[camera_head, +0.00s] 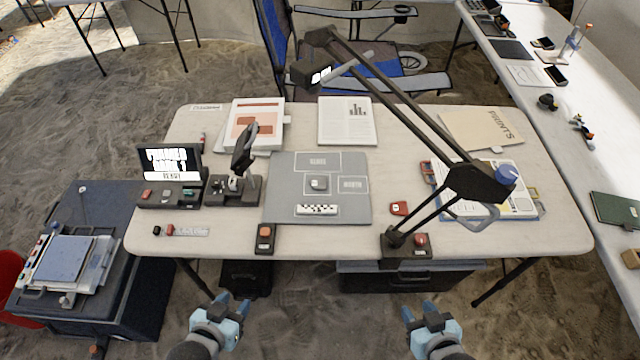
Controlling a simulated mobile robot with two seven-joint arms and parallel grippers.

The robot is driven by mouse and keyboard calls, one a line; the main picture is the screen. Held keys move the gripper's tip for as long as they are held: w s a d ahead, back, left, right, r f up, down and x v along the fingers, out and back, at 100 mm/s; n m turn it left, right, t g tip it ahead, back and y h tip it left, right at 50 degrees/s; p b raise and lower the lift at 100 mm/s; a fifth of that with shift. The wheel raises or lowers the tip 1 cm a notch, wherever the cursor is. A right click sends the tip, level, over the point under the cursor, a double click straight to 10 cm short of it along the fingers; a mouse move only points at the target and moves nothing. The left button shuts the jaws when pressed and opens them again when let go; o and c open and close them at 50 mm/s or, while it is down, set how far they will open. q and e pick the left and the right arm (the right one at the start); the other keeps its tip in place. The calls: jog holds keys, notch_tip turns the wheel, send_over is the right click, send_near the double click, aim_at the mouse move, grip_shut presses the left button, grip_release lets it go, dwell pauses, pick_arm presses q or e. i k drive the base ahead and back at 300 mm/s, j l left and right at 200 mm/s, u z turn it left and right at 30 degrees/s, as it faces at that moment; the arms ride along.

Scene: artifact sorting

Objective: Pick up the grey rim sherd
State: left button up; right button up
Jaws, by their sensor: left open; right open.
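A small grey piece with a pale label, which looks like the grey rim sherd (317,183), lies on the grey mat (283,200) in the middle of the table. A black-and-white scale bar (317,210) lies just in front of it on the mat. My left gripper (231,300) is open and empty, low in front of the table's near edge, left of the mat. My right gripper (417,308) is open and empty in front of the near edge, to the right. Both are well apart from the grey piece.
A desk lamp (440,147) on a dark base stretches its arm over the table's right half. A red labelled piece (399,208) lies right of the mat. A small screen (169,162), a dark stand device (236,187) and an orange-button box (265,238) stand on the left and front.

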aim_at(319, 183)
jog(key=l+u, duration=0.1)
jog(key=u, duration=0.25)
jog(key=l+u, duration=0.1)
jog(key=u, duration=0.25)
jog(key=l+u, duration=0.15)
jog(key=u, duration=0.2)
jog(key=k+l+u, duration=0.2)
jog(key=l, duration=0.15)
jog(key=l+u, duration=0.2)
jog(key=l, duration=0.15)
jog(key=k+l+u, duration=0.25)
jog(key=k+l, duration=0.15)
jog(key=l, duration=0.25)
jog(key=k+l, duration=0.1)
jog(key=l, duration=0.25)
